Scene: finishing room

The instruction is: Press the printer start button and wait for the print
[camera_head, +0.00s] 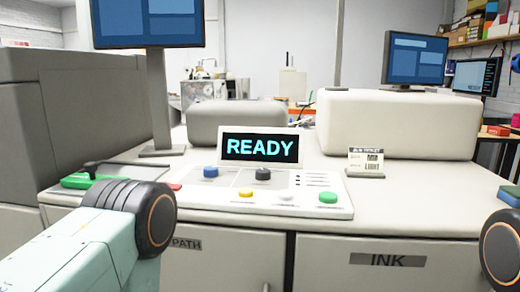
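The printer's control panel (230,198) lies on the light top of the machine, in the middle of the view. It bears a blue button (210,172), a black knob (263,174), a yellow button (246,194), a white button (287,196) and a green button (328,197). No label marking the start button is readable. The display (260,147) behind them reads "READY". Parts of my arms show at the lower left and the right edge. Neither gripper's fingers are in view, and nothing of mine covers the buttons.
A card stand (366,161) stands right of the panel. A green object (80,181) lies left of it, partly hidden by my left arm. A monitor (148,25) rises at the left. Cabinet doors marked "PATH" and "INK" (388,260) face me. The surface around the card stand is mostly clear.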

